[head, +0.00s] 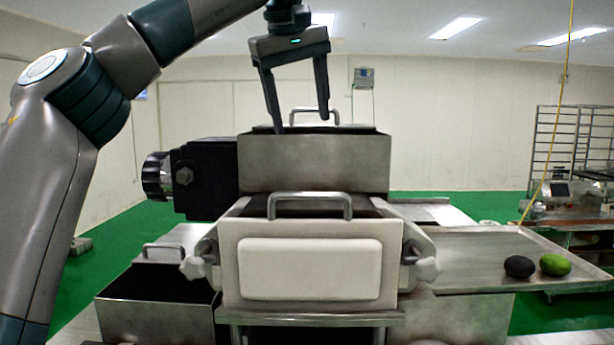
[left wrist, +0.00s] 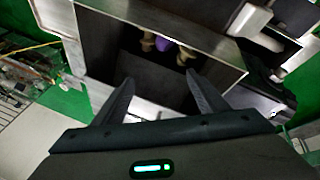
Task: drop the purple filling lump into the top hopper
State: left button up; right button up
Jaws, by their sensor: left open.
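The top hopper (head: 315,163) is a steel box on top of the machine in the head view. In the left wrist view I look down into the open hopper (left wrist: 215,55). A purple lump (left wrist: 163,45) lies inside it, between pale metal parts, and is partly cut off from sight. The lump is hidden by the hopper wall in the head view. My left gripper (head: 299,118) is open and empty, pointing down above the hopper's opening, and its fingers also show in the left wrist view (left wrist: 160,88). My right gripper is not in view.
A steel tray (head: 450,262) at the right bears a dark lump (head: 519,267) and a green lump (head: 555,264). A lower hopper with a white front panel (head: 310,268) stands nearer me. An open steel bin (head: 155,320) is at the lower left.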

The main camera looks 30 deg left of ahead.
pick_arm(q)
jog(key=shift+r, duration=0.1)
jog(key=v, duration=1.1)
jog(key=shift+s+r, duration=0.2)
jog(key=shift+r, duration=0.2)
jog(key=shift+f, duration=0.1)
dwell(0.4)
